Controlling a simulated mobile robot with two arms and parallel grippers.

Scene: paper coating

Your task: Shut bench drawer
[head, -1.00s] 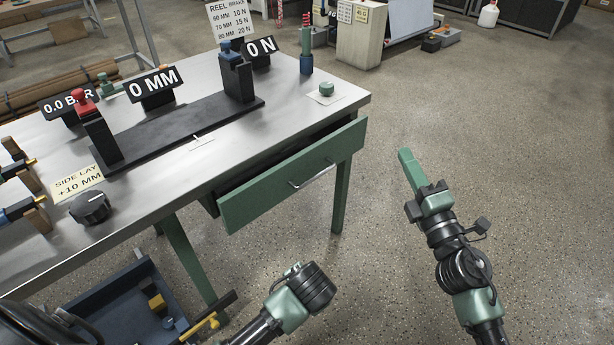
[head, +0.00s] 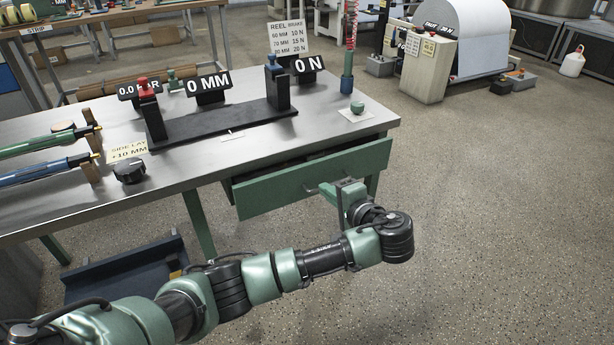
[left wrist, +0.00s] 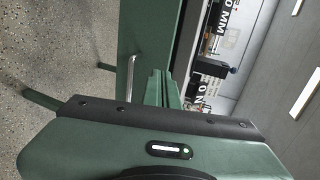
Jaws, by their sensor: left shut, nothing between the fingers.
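The green bench drawer (head: 275,188) stands partly open under the right end of the metal-topped bench (head: 215,160). A dark gap shows above its front. My left gripper (head: 328,190) is shut and empty, with its fingers at the right part of the drawer front, close to the handle. In the left wrist view the drawer front (left wrist: 131,35) runs upright, with its pale handle (left wrist: 130,78) just left of my shut fingers (left wrist: 160,85). I cannot tell whether the fingertips touch the front. My right gripper is not in view.
On the bench stand a black fixture (head: 225,125), display signs, a black knob (head: 129,171) and a green button (head: 357,107). A blue tray (head: 125,270) lies below at left. The floor (head: 500,220) to the right is clear.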

